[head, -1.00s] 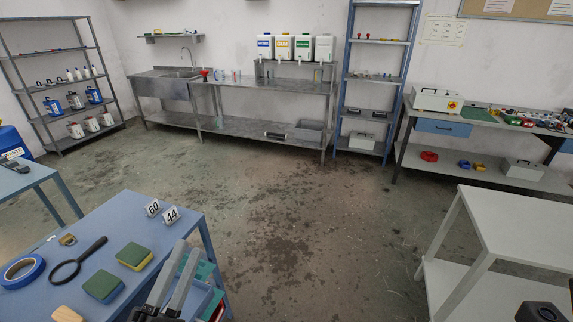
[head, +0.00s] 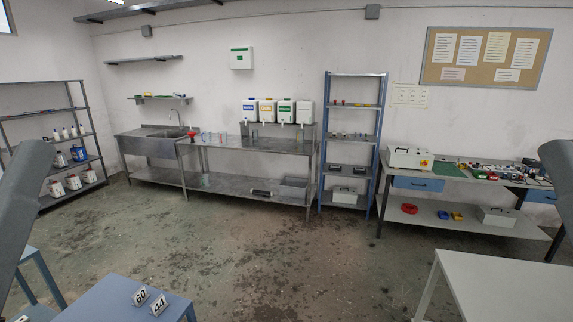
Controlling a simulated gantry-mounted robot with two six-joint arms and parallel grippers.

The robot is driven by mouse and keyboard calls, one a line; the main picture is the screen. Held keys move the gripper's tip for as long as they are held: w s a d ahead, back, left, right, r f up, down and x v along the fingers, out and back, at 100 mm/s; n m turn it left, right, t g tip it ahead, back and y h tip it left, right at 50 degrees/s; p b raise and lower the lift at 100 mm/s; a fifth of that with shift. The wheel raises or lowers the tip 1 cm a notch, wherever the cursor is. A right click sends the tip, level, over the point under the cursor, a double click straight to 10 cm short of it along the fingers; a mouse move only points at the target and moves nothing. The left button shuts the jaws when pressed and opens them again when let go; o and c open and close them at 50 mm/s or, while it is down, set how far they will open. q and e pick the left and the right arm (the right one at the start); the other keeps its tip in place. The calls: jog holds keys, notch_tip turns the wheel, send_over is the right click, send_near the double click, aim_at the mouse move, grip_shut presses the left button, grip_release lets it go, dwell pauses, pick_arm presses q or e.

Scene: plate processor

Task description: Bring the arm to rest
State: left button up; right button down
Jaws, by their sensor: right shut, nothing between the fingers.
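Neither gripper's fingers show in the head view. Grey rounded links of my arms stand raised at the left and right edges of the picture. The left link reaches from mid-height toward the bottom left corner. The right link is cut off by the right edge. Neither visible link touches anything that I can see.
A blue table (head: 110,302) with number tags 60 (head: 141,296) and 44 (head: 159,305) is at bottom left. A white table (head: 500,285) is at bottom right. Open floor (head: 270,255) lies between them. Steel bench (head: 255,147), blue shelf unit (head: 351,119) and workbench (head: 455,179) line the back wall.

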notch_tip(320, 180, up, 22)
jog(key=p, duration=1.8)
jog(key=shift+r, duration=0.25)
jog(key=shift+f, duration=0.2)
notch_tip(320, 180, down, 46)
jog(key=b, duration=4.6)
